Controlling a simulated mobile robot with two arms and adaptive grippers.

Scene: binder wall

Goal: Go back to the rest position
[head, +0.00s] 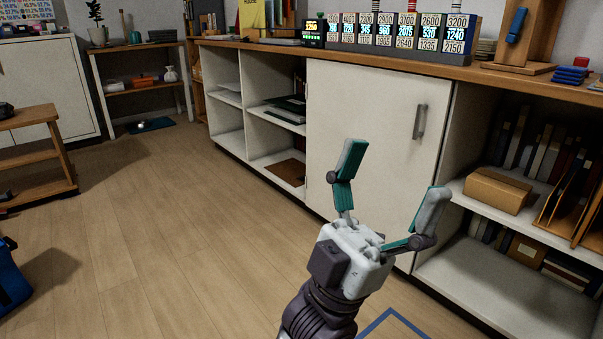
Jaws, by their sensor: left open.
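My left gripper (392,195) is in the lower middle of the head view. Its two teal-padded fingers are spread wide and hold nothing. It is in front of the white cabinet door (370,125) and hides part of its lower area. I cannot tell whether it touches the door, but it looks apart from it. My right gripper is not in view.
A long cabinet with a wooden top (390,65) runs across the right, with open shelves at both ends. A cardboard box (497,190) sits on the right shelf. A wooden step stool (35,150) stands left. The wooden floor (170,240) between is clear.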

